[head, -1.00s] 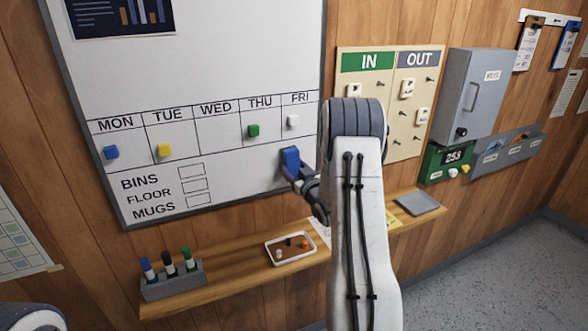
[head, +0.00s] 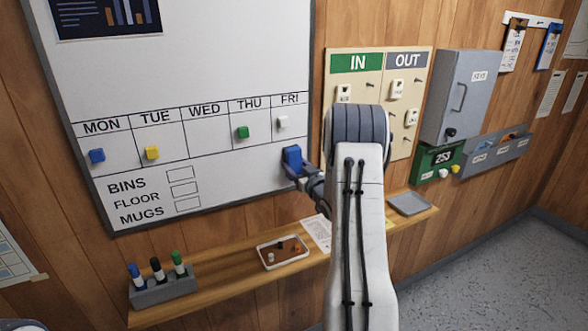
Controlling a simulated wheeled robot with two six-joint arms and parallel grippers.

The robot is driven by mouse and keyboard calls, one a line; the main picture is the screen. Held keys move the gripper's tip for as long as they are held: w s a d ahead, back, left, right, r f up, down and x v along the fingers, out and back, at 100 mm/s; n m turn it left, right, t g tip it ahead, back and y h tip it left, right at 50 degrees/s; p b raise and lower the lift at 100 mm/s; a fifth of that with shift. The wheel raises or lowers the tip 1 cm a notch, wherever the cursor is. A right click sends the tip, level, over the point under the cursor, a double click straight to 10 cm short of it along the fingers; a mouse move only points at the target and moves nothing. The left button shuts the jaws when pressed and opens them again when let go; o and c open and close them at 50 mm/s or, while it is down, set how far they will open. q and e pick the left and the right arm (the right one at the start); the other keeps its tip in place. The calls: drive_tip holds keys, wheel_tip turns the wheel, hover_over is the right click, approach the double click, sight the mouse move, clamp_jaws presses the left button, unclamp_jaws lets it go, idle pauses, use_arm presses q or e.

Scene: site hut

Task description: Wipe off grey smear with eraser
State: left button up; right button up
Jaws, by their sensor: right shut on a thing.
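The whiteboard (head: 240,180) hangs on the wood wall, with a day grid from MON to FRI and a list reading BINS, FLOOR, MUGS. My right gripper (head: 300,174) is shut on the blue eraser (head: 292,158). The eraser is at the board's lower right, below the FRI column and close to the right frame. I cannot tell whether it touches the surface. No grey smear shows on the visible board; the eraser, gripper and arm hide a small part of its lower right. My left gripper is out of view.
Blue, yellow, green and white magnets sit on the grid. Below, a wooden shelf (head: 225,281) holds a marker holder (head: 165,290), a small white-rimmed tray (head: 262,264), a paper and a grey tray (head: 409,203). The IN/OUT board (head: 371,85) and grey cabinet (head: 460,95) are to the right.

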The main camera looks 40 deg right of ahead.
drive_tip(key=shift+w+a+b, duration=0.25)
drive_tip(key=shift+a+b, duration=0.1)
drive_tip(key=shift+a, duration=0.4)
drive_tip(key=shift+w+a+b, duration=0.25)
drive_tip(key=shift+a+b, duration=0.05)
drive_tip(key=shift+a, duration=0.45)
drive_tip(key=shift+w+a, duration=0.2)
drive_tip(key=shift+a, duration=0.3)
clamp_jaws()
drive_tip(key=shift+r, duration=0.1)
drive_tip(key=shift+s+a+b, duration=0.1)
drive_tip(key=shift+s+b, duration=0.25)
drive_tip(key=shift+s, duration=0.15)
drive_tip(key=b, duration=0.1)
approach(279, 163)
drive_tip(key=shift+w+d, duration=0.25)
drive_tip(key=shift+w, duration=0.2)
drive_tip(key=shift+b+v, duration=0.45)
drive_tip(key=shift+v, duration=1.05)
